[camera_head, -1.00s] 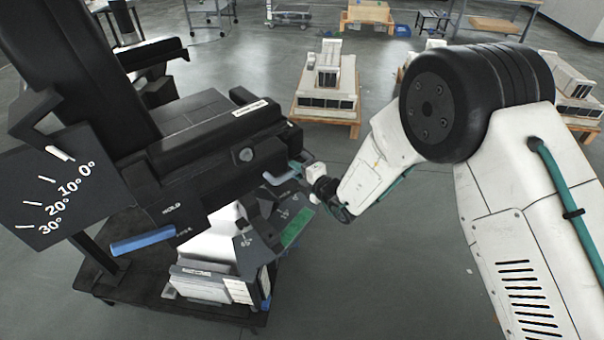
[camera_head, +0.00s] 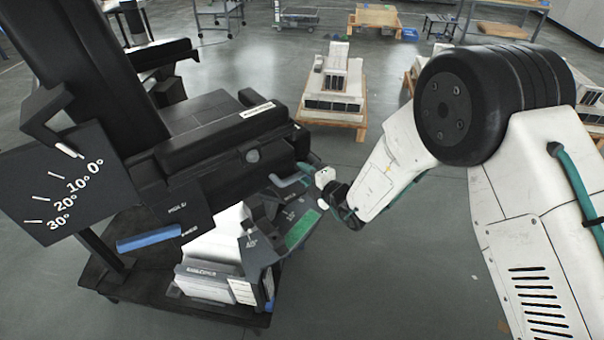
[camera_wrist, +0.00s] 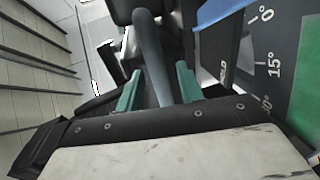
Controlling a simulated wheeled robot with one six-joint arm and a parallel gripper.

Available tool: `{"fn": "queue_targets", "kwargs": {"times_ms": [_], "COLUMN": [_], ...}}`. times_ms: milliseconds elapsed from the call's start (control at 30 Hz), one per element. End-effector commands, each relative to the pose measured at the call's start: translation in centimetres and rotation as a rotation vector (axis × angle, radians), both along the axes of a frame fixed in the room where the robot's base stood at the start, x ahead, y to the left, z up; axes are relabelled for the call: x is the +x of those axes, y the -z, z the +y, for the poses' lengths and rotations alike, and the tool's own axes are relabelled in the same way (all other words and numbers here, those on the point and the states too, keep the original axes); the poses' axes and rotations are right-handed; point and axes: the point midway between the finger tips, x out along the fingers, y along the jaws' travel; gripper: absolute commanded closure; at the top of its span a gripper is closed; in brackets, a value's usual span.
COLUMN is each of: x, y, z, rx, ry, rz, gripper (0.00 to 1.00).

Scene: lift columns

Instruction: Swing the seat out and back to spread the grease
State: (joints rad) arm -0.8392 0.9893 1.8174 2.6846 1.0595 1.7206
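The black seat (camera_head: 222,135) juts from its column in the middle left. A grey-blue handle (camera_head: 290,181) sticks out at its right end; in the wrist view it is a curved bar (camera_wrist: 150,60). My gripper (camera_head: 308,172) is at this handle. In the wrist view my two teal fingers (camera_wrist: 160,78) stand on either side of the bar, with a narrow gap visible beside the right finger. Contact on the left side is unclear. A dark plate marked HOLD (camera_head: 178,208) hangs below the seat. The angle scale with its green zone (camera_head: 300,230) lies under the handle.
A tilt dial marked 0° to 30° (camera_head: 60,190) stands at the left. A blue bar (camera_head: 148,240) sits above the dark base plate (camera_head: 120,275). A wooden pallet with white blocks (camera_head: 333,115) stands behind. The floor in front right is clear.

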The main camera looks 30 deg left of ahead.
Motion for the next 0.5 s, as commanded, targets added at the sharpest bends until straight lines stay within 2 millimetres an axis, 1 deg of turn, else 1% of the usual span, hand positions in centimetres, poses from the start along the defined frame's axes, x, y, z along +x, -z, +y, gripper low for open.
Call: {"fn": "queue_targets", "kwargs": {"times_ms": [100, 300, 400, 500], "x": [-0.7, -1.8, -2.1, -2.3], "y": [-0.4, -1.1, -1.2, -1.2], "z": [-1.9, -4.7, -5.5, -5.8], "rx": [-0.002, -0.001, -0.001, -0.002], "ry": [-0.001, -0.002, -0.003, -0.004], "rz": [0.002, 0.001, 0.001, 0.001], "gripper": [0.63, 0.63, 0.63, 0.63]}}
